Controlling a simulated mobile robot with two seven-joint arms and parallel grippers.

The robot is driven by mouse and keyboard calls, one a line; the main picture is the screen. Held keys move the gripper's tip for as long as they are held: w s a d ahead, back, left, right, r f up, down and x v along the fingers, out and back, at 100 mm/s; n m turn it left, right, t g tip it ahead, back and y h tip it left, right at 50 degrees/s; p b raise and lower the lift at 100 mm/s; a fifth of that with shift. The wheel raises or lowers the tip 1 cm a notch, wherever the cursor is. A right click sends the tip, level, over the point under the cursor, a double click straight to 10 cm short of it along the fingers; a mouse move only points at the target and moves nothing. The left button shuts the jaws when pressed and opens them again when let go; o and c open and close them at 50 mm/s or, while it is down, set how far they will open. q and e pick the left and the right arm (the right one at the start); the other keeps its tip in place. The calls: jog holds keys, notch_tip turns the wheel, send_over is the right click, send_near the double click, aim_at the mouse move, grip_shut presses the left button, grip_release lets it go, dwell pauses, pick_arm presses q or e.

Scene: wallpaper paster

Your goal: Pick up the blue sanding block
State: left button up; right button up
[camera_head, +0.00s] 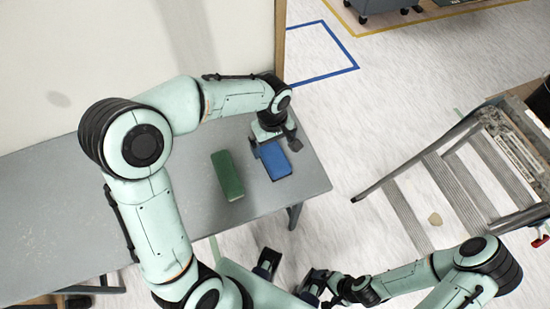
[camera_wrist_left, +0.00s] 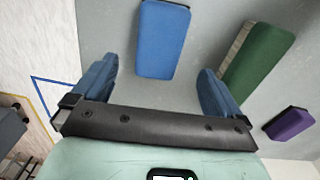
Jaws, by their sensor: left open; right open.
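The blue sanding block (camera_head: 274,161) lies flat on the grey table near its right end. My left gripper (camera_head: 273,149) is above the table at the block's far edge, pointing down, with its fingers apart and nothing between them. In the left wrist view, the blue block (camera_wrist_left: 163,40) lies just beyond the open fingertips (camera_wrist_left: 157,73), roughly centred in the gap. I cannot tell the exact height above it. My right gripper (camera_head: 320,287) is low in the head view, away from the table, with no object seen in it.
A green block (camera_head: 228,175) lies left of the blue one; it also shows in the wrist view (camera_wrist_left: 262,58), near a purple block (camera_wrist_left: 288,123). The table (camera_head: 60,210) is bare on the left. A wall panel (camera_head: 120,50) stands behind, and a stepladder (camera_head: 455,185) is at right.

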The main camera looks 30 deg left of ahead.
aim_at(274, 156)
pick_arm(q)
notch_tip(274, 156, down, 2)
jog(key=shift+f, duration=0.2)
jog(key=shift+d+f, duration=0.15)
jog(key=shift+f, duration=2.6)
jog(key=c, duration=1.1)
jog(key=shift+r, duration=0.15)
notch_tip(274, 156, up, 20)
jog(key=shift+f+p, duration=0.1)
jog(key=shift+p, duration=0.85)
